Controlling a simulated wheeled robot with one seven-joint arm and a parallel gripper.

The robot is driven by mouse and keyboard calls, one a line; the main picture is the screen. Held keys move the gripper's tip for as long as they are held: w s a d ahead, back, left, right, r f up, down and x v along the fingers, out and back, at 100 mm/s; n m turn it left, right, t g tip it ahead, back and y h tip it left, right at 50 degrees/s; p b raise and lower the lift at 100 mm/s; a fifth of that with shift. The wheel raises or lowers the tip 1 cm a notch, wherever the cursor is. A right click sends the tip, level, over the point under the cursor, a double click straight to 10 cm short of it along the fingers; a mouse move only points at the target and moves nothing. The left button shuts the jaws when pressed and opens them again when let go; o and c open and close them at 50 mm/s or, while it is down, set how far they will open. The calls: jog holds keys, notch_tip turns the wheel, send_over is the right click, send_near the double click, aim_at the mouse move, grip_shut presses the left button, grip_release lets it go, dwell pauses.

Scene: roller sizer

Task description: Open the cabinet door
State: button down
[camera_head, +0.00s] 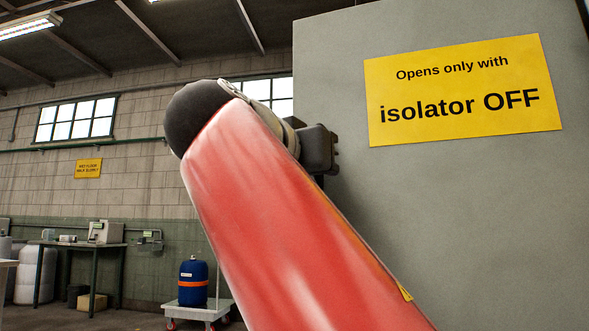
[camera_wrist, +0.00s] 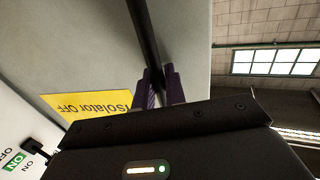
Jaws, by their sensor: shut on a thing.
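The grey cabinet door (camera_head: 465,220) fills the right of the head view, with a yellow sign (camera_head: 465,90) reading "Opens only with isolator OFF". In the wrist view the door (camera_wrist: 75,40) and the sign (camera_wrist: 90,104) appear upside down. My gripper (camera_wrist: 160,88) has its purple fingers on either side of a long black bar handle (camera_wrist: 143,25) and is shut on it. My red arm hides part of the door's left side in the head view. I cannot tell whether the door is ajar.
A white panel with ON and OFF labels (camera_wrist: 14,160) and a black lever (camera_wrist: 36,152) shows at the lower left of the wrist view. A blue drum (camera_head: 193,283) stands on a trolley (camera_head: 197,311). A workbench (camera_head: 85,245) stands by the far wall.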

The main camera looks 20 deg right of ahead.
jog(key=c, duration=1.5)
grip_release()
jog(key=shift+c, duration=0.2)
jog(key=shift+a, duration=0.1)
jog(key=v, duration=0.7)
jog(key=shift+s+a+p, duration=0.25)
jog(key=shift+a+p, duration=0.05)
jog(key=shift+p, duration=0.1)
